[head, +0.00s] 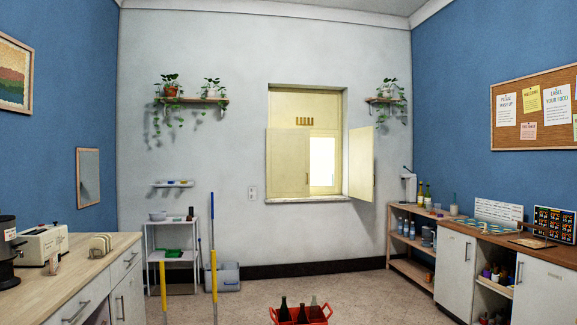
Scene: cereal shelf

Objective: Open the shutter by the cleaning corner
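A pale yellow window with shutters is set in the far wall. Its left shutter leaf (288,163) lies flat across the left half of the opening, on the side of the cleaning things. Its right shutter leaf (361,165) is swung out into the room, and a bright pane (322,162) shows between the two leaves. The cleaning corner has a white rack (172,258), a pale bin (223,277) and a blue and yellow pole (214,270). Neither of my grippers is in view.
A red crate (322,321) with dark bottles stands on the floor, low in the middle. A wooden-topped counter (78,264) is on the left and cabinets (457,262) are on the right. The floor (330,288) before the window is open.

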